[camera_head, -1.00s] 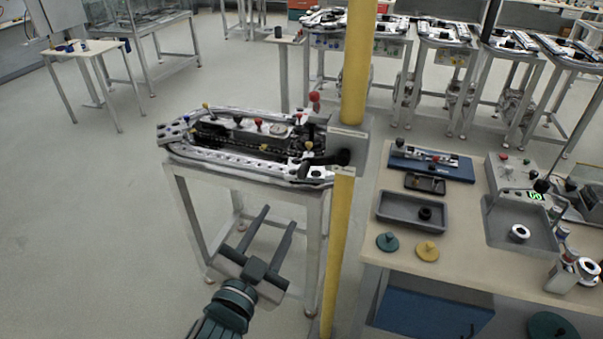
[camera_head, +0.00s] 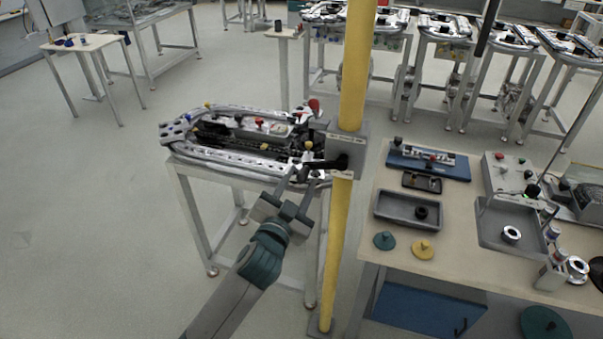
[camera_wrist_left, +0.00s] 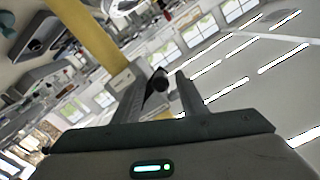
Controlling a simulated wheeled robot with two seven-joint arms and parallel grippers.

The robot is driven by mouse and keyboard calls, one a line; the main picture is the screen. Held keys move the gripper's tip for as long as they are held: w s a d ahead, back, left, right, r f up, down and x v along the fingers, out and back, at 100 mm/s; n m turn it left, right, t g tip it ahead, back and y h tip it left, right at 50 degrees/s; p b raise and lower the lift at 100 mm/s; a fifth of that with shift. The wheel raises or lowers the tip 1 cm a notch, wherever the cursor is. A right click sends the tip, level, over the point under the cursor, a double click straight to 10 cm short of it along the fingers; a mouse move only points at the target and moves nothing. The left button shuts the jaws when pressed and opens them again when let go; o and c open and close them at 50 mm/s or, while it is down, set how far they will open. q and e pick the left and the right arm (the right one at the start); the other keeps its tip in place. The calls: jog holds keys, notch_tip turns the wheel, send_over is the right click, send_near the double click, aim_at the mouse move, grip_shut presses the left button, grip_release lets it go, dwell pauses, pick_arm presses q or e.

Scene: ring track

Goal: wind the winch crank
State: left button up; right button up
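The winch (camera_head: 347,150) is a grey box on the yellow post. Its black crank (camera_head: 338,164) points left, toward the ring track's near right corner. My left gripper (camera_head: 299,184) is raised just left of and below the crank, with its two fingers apart. In the left wrist view the crank's dark round knob (camera_wrist_left: 158,81) shows between the spread fingers of my left gripper (camera_wrist_left: 162,92), beyond or level with their tips. I cannot tell whether anything touches. My right gripper is not in view.
The ring track (camera_head: 235,145) with small coloured knobs stands on a metal frame left of the yellow post (camera_head: 352,90). A workbench (camera_head: 385,285) with grey trays (camera_head: 390,219) and discs is right of the post.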

pick_arm(q)
jog(key=shift+x, duration=0.8)
grip_shut()
